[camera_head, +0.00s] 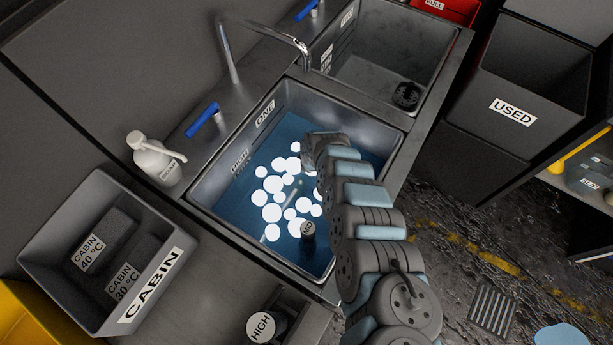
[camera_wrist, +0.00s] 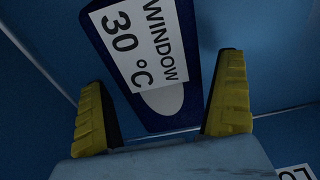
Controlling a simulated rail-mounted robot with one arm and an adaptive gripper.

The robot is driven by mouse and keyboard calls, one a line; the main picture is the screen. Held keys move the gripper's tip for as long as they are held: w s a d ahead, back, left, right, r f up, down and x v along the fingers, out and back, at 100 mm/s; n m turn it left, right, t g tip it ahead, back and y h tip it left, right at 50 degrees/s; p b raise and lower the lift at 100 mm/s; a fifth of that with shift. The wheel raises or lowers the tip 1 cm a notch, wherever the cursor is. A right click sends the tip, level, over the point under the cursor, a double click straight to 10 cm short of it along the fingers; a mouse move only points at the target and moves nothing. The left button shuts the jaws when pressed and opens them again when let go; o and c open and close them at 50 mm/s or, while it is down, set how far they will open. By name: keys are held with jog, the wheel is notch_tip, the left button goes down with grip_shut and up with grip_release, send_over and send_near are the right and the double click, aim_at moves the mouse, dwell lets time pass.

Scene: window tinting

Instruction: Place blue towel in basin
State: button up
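The basin (camera_head: 212,183) is a grey sink compartment holding blue liquid (camera_head: 262,225) with many white round bubbles. My arm reaches down into it from the right. My gripper's fingers are hidden behind the arm in the head view. In the wrist view my gripper (camera_wrist: 164,92) is open, with two yellow fingers apart. A dark blue flat piece (camera_wrist: 197,100), likely the blue towel, has a white label reading WINDOW 30 °C and lies beyond and between the fingers. I cannot tell whether they touch it. Blue-tinted surfaces surround it. No towel shows clearly in the head view.
A dark cylinder marked MID (camera_head: 308,232) stands in the basin. A white pump bottle (camera_head: 153,160) and a CABIN bin (camera_head: 62,215) stand left, a HIGH cylinder (camera_head: 262,327) in front, a USED bin (camera_head: 535,75) right.

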jog(key=r+p, duration=0.1)
jog(key=r, duration=0.2)
jog(key=d+r+p, duration=0.1)
jog(key=r, duration=0.3)
jog(key=r+p, duration=0.1)
jog(key=r, duration=0.2)
jog(key=shift+s+d+r, duration=0.15)
jog(key=shift+s+d, duration=0.05)
jog(key=shift+s, duration=0.15)
jog(key=shift+s+r+p, duration=0.15)
jog(key=shift+r+p, duration=0.3)
jog(key=shift+r, duration=0.5)
jog(key=f+b, duration=0.1)
jog(key=f, duration=0.2)
jog(key=a+f+b, duration=0.1)
jog(key=f, duration=0.3)
jog(key=f+b, duration=0.1)
jog(key=f, duration=0.3)
jog(key=shift+w+a+f+b, duration=0.2)
jog(key=shift+w+a+b, duration=0.1)
jog(key=shift+w, duration=0.1)
jog(key=shift+w+d+f, duration=0.1)
jog(key=shift+f, duration=0.25)
jog(key=shift+r, duration=0.1)
